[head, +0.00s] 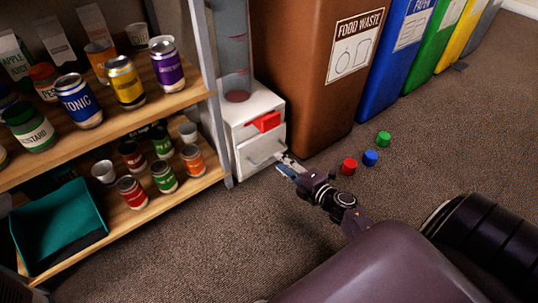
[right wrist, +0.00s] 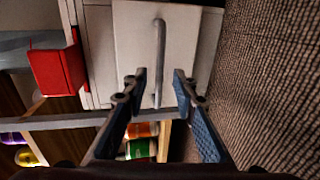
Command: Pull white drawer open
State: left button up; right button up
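The white drawer (head: 262,150) is the lower front of a small white cabinet beside the shelf, with a grey bar handle (head: 266,161). It looks shut or nearly so. In the right wrist view the drawer front (right wrist: 135,35) fills the top middle, and its handle (right wrist: 160,50) runs up and down in the picture. My right gripper (head: 283,165) is at the drawer's front right in the head view. In the right wrist view its fingers (right wrist: 160,80) are open, with part of the handle lined up between them. I cannot tell whether they touch it. My left gripper is not in view.
A red box-like piece (head: 264,122) sticks out from the cabinet's upper part. A wooden shelf (head: 190,190) with cans stands left, a brown food waste bin (head: 310,110) right. Red (head: 349,166), blue (head: 370,158) and green (head: 384,138) pieces lie on the carpet.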

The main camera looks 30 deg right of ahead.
aim_at(272, 156)
jog(key=b+x, duration=0.2)
jog(key=x, duration=0.3)
jog(key=shift+w+f, duration=0.1)
jog(key=shift+w, duration=0.3)
jog(key=shift+c, duration=0.7)
grip_shut()
